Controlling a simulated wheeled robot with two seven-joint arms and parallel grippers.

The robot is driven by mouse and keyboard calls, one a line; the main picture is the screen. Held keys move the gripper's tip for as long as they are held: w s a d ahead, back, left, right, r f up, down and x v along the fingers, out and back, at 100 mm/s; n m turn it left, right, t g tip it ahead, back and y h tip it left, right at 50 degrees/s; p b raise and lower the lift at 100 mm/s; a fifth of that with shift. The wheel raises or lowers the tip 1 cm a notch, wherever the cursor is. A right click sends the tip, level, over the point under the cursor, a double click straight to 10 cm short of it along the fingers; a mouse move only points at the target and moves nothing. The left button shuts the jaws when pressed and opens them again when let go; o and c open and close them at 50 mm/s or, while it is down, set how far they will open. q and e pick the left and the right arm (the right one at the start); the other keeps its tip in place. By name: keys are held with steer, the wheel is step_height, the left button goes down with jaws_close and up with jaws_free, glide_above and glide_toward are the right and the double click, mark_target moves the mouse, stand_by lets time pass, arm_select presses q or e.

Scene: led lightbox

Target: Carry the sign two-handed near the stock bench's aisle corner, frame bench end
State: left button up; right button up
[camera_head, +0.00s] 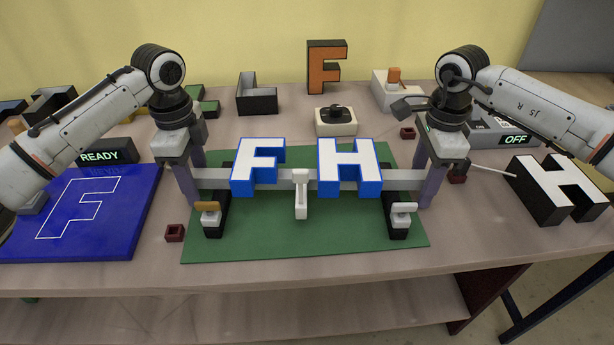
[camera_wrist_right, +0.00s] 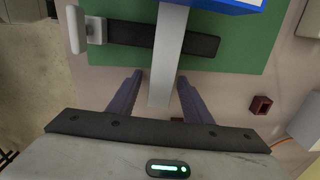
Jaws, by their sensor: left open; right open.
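The sign is a grey bar (camera_head: 213,182) bearing a blue-sided, white-faced F (camera_head: 258,162) and H (camera_head: 350,163). It rests across two black stands on a green mat (camera_head: 265,235). My left gripper (camera_head: 192,183) is open at the bar's left end. My right gripper (camera_head: 428,183) is open at the right end. In the right wrist view, the bar end (camera_wrist_right: 163,85) lies between its fingers (camera_wrist_right: 159,76), with gaps both sides.
A blue F panel (camera_head: 120,225) and READY box (camera_head: 105,155) are left. A black-and-white H (camera_head: 560,188) and OFF box (camera_head: 512,140) are right. Small dark red blocks (camera_head: 174,233) lie beside the mat.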

arm_select(q)
steer(key=shift+c, duration=0.2)
arm_select(e)
steer(key=shift+c, duration=0.2)
arm_select(q)
jaws_close()
arm_select(e)
jaws_close()
arm_select(q)
steer(key=shift+r, duration=0.1)
stand_by(0.5)
steer(key=shift+w+r, duration=0.15)
arm_select(e)
steer(key=shift+w+r, duration=0.15)
steer(key=shift+r, duration=0.05)
